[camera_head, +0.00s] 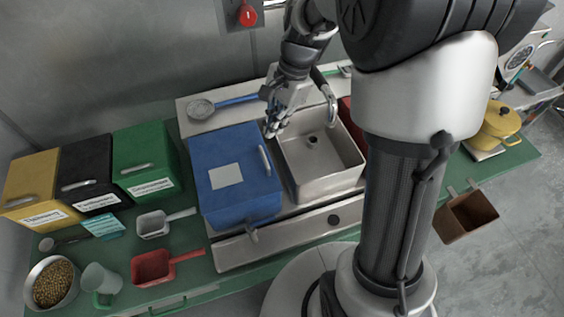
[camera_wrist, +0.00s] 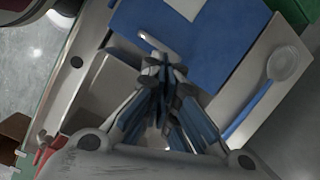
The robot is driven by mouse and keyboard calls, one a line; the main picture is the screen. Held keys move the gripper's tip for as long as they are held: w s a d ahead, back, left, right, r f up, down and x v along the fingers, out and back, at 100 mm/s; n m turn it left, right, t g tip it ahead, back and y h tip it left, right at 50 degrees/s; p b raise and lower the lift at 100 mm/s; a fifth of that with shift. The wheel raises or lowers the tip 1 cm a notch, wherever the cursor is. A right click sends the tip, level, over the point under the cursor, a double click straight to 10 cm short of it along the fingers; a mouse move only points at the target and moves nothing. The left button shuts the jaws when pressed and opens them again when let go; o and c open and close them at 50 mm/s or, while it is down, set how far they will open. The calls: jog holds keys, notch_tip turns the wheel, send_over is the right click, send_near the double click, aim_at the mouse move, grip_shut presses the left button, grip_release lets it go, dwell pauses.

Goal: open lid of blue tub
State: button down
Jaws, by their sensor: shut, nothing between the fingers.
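The blue tub (camera_head: 215,160) stands left of the metal sink, with its flat lid down. A pale square label (camera_head: 226,176) lies on the lid, and a grey bar handle (camera_head: 264,160) runs along its right edge. My gripper (camera_head: 270,131) is shut and empty, just behind the handle and near the tub's back right corner. In the wrist view the blue tub (camera_wrist: 225,62) fills the upper middle. My gripper's tips (camera_wrist: 163,66) are close to the handle (camera_wrist: 156,43); I cannot tell whether they touch.
The sink (camera_head: 322,165) with its curved tap (camera_head: 330,104) is right of the tub. Green (camera_head: 143,153), black (camera_head: 88,165) and yellow (camera_head: 34,180) bins stand left. A red scoop (camera_head: 155,266) and grey scoop (camera_head: 154,224) lie in front of them.

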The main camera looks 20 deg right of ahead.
notch_tip(320, 180, down, 12)
jog(key=m+b, duration=0.4)
jog(key=shift+s+r, duration=0.25)
jog(key=shift+s, duration=0.05)
